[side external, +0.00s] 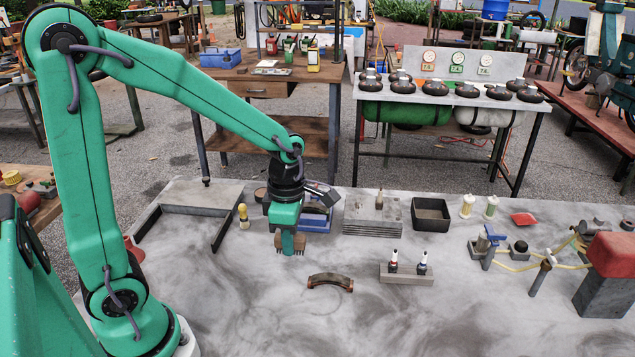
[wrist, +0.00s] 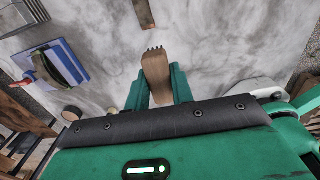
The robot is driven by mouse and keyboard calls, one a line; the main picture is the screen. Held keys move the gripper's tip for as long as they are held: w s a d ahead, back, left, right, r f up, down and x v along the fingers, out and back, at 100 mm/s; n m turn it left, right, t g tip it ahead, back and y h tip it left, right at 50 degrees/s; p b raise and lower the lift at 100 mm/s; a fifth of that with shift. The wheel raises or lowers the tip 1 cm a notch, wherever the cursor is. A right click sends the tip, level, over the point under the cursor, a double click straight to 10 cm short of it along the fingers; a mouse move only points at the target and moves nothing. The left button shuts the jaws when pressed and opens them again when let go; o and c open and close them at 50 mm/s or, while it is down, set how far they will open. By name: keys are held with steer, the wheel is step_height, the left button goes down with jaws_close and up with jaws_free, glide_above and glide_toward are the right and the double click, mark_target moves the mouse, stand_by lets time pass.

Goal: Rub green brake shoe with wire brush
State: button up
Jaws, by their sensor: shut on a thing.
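My gripper (side external: 289,238) is shut on the wire brush (wrist: 155,72), which has a brown wooden body and short dark bristles. The brush also shows below the jaws in the side view (side external: 290,250), held above the grey tabletop. A dark green curved piece, seemingly the green brake shoe (wrist: 70,62), sits in a blue holder (wrist: 47,68) at the left of the wrist view, apart from the brush. In the side view the blue holder (side external: 316,222) is behind my gripper and partly hidden; the shoe is hard to make out there.
A brown curved shoe (side external: 330,281) lies on the table in front of my gripper. A block with two upright plugs (side external: 407,275), a dark open tray (side external: 431,214) and a grey slab stack (side external: 372,217) stand to the right. The front middle of the tabletop is clear.

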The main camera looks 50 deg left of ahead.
steer(key=w+a+r, duration=0.1)
steer(key=w+a, duration=0.6)
steer(key=w, duration=0.2)
steer(key=w+a+r, duration=0.2)
steer(key=w+a, duration=0.5)
steer(key=w, duration=0.3)
steer(key=shift+w, duration=0.15)
steer(key=shift+f, duration=0.1)
